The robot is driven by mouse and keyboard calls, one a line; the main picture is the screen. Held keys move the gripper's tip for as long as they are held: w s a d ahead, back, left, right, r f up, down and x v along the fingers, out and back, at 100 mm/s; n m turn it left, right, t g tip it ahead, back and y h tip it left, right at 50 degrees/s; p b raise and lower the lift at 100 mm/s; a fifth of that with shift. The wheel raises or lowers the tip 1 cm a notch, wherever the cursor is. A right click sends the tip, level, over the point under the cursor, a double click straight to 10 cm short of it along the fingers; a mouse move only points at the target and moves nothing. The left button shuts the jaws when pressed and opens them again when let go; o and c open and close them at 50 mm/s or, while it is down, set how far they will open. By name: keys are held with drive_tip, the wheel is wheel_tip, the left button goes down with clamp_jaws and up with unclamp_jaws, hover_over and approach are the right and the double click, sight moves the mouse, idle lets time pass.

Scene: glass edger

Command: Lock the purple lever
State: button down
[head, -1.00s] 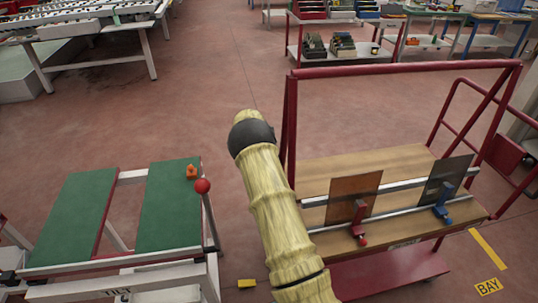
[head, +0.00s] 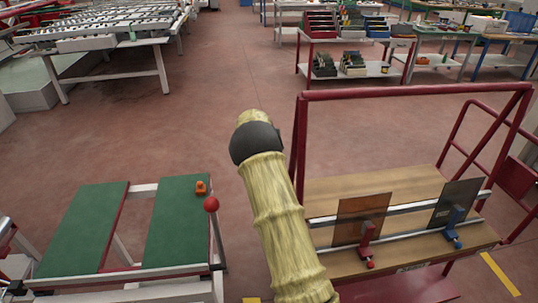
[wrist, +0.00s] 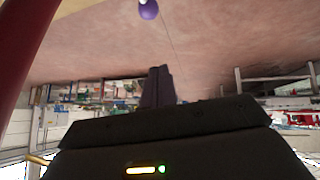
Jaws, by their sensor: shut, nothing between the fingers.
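A purple ball (wrist: 148,9), perhaps the purple lever's knob, shows at the top edge of the wrist view, partly cut off. What it is fixed to is hardly visible. My gripper (wrist: 158,72) shows in the wrist view as dark fingers held together, empty. The purple ball lies beyond the fingertips, apart from them. In the head view no purple lever shows, and my gripper is hidden beyond my arm, which stretches forward.
A red-framed cart carries a red lever (head: 367,240) and a blue lever (head: 453,226) beside dark panes. A red ball (head: 211,204) tops a post by the green-topped table (head: 83,228). A red bar (wrist: 22,50) stands close in the wrist view. Open floor lies ahead.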

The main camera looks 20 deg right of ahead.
drive_tip(key=r, duration=0.3)
drive_tip(key=a+r, duration=0.1)
drive_tip(key=r, duration=0.1)
drive_tip(key=shift+s+a, duration=0.1)
drive_tip(key=shift+s, duration=0.25)
drive_tip(key=s+a+r+n+g+y+p, duration=0.1)
drive_tip(key=s+a, duration=0.5)
drive_tip(key=s, duration=0.8)
drive_tip(key=s+a+r+n+g+y+p, duration=0.1)
drive_tip(key=s+a, duration=0.4)
drive_tip(key=s, duration=0.9)
drive_tip(key=s+a+r+n+g+y+p, duration=0.1)
drive_tip(key=s+a, duration=0.5)
drive_tip(key=s, duration=0.8)
drive_tip(key=shift+s+a+r+g+y+p, duration=0.15)
drive_tip(key=shift+a+r+g+y+p, duration=0.3)
drive_tip(key=shift+g+p, duration=0.4)
